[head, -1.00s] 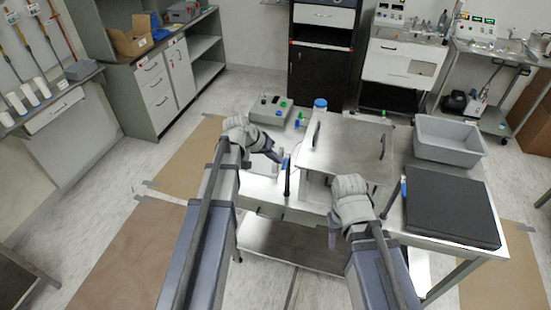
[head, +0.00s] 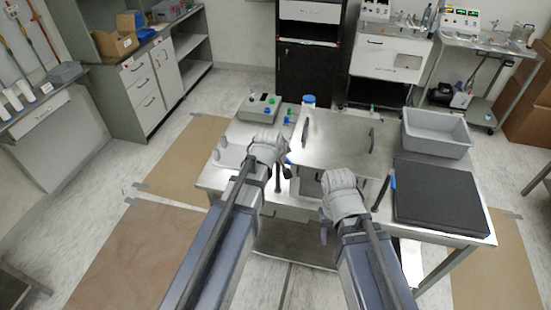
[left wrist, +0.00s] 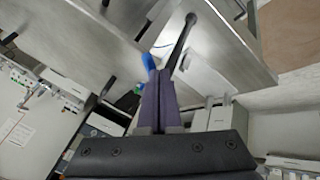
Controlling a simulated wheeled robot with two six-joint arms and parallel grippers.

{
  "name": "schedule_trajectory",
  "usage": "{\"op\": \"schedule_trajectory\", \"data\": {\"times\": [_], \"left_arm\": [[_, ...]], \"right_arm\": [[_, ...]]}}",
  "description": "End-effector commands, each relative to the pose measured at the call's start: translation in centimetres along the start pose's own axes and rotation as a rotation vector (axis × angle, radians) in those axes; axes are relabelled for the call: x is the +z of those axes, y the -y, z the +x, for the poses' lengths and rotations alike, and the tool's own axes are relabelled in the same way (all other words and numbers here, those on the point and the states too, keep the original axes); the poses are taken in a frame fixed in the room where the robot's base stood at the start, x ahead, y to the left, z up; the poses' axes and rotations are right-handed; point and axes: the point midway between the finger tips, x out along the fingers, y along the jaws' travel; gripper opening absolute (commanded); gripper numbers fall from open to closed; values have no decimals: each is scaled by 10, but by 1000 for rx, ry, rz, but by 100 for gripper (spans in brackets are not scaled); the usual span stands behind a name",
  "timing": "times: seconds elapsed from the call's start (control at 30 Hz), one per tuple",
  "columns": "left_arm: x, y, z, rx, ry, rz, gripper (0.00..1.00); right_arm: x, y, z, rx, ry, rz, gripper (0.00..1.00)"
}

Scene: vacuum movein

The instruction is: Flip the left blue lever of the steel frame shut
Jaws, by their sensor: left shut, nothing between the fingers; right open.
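The steel frame (head: 338,142) with its flat metal lid stands on the bench in the head view. The left blue lever (left wrist: 148,61) shows in the left wrist view beside my left gripper's fingertips; I cannot tell whether they touch. A dark upright post (left wrist: 182,45) is just right of the fingertips there. In the head view my left gripper (head: 286,171) is at the frame's left front corner, largely hidden by its wrist. It is shut and empty. My right gripper (head: 326,224) is open and empty in front of the frame. A blue part (head: 392,182) shows at the frame's right side.
A control box (head: 259,109) with coloured knobs stands at the bench's back left. A blue-capped jar (head: 308,101) is behind the frame. A black pad (head: 440,197) and a grey bin (head: 436,133) take up the right side. The bench's left front is mostly clear.

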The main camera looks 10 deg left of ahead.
Motion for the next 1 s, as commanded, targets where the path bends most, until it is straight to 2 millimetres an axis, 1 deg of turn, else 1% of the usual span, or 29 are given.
{"op": "schedule_trajectory", "data": {"times": [0.03, 0.4, 0.53, 0.8, 1.0], "left_arm": [[2, -5, 2, -17, -16, -32, 0], [6, -28, 11, -148, -149, -313, 0], [6, -33, 13, -145, -145, -310, 0], [6, -31, 12, -145, -144, -311, 0], [1, -29, 14, -145, -144, -311, 0]], "right_arm": [[0, 0, 0, 0, 0, 0, 50], [0, 0, 0, 0, 0, 0, 50], [0, 0, 0, 0, 0, 0, 50], [0, 0, 0, 0, 0, 0, 50], [0, 0, 0, 0, 0, 0, 50]]}}
